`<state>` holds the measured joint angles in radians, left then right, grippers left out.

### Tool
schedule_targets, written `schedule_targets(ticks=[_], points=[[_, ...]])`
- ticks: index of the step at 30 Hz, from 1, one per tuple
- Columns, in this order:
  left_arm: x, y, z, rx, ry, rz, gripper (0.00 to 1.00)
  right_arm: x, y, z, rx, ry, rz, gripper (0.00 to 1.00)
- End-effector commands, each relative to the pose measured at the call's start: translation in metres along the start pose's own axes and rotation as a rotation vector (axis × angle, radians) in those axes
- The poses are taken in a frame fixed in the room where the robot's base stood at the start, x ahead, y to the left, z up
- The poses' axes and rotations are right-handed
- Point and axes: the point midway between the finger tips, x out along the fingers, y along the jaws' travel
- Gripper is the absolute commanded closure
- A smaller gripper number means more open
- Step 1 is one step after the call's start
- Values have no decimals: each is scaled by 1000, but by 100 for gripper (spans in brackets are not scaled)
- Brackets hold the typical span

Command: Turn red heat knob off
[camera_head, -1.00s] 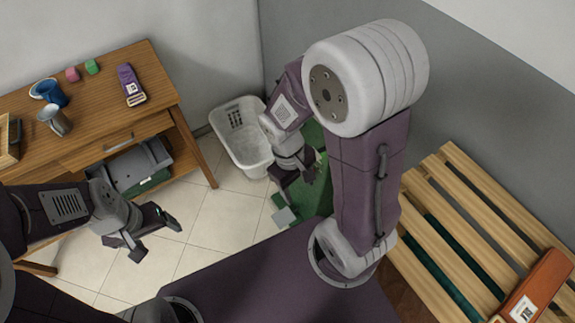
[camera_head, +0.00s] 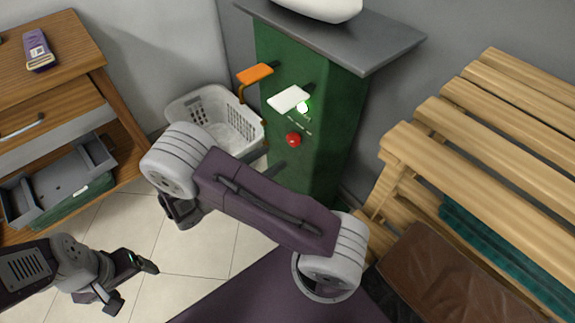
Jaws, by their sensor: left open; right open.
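The red heat knob (camera_head: 293,139) is a small round knob on the front of a green cabinet (camera_head: 322,165), below a white panel (camera_head: 288,98) and a row of small dark marks. Its exact setting is too small to tell. My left gripper (camera_head: 132,287) is open and empty over the floor at lower left, well away from the knob. My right gripper (camera_head: 180,212) is mostly hidden behind my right arm, left of and below the knob and apart from it. Its fingers show only in part.
A white laundry basket (camera_head: 195,103) stands left of the cabinet, near an orange handle (camera_head: 255,73). A wooden desk (camera_head: 75,48) with a purple device (camera_head: 38,50) is at left. A slatted wooden bench (camera_head: 465,133) stands close on the right. The tiled floor (camera_head: 200,248) between is clear.

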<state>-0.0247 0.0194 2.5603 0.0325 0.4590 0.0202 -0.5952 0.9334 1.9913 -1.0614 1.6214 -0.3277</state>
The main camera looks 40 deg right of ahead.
Motion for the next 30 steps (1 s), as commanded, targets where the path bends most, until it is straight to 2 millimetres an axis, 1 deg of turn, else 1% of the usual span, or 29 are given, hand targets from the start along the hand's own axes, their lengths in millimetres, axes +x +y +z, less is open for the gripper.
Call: schedule_targets(ticks=[1, 3, 8, 11, 18, 21, 25, 30], points=[[14, 0, 1, 0, 1, 0, 21, -3, 7, -12, -11, -32, 23, 41], [15, 0, 1, 0, 1, 0, 21, -6, 12, -10, -19, -59, 42, 41], [13, 0, 1, 0, 1, 0, 21, -5, 12, -6, -21, -67, 45, 41], [18, 0, 2, 0, 2, 0, 21, 8, 13, -7, -21, -65, 41, 41], [37, -1, 4, 0, 1, 0, 21, 58, 14, -6, -19, -62, 38, 41], [42, -1, 4, 0, 1, 0, 21, 73, 15, -4, -20, -63, 40, 41], [43, -1, 4, 0, 1, 0, 21, 83, 16, -2, -20, -63, 42, 41], [43, -1, 4, 0, 1, 0, 21, 85, 15, 0, -20, -63, 43, 41]])
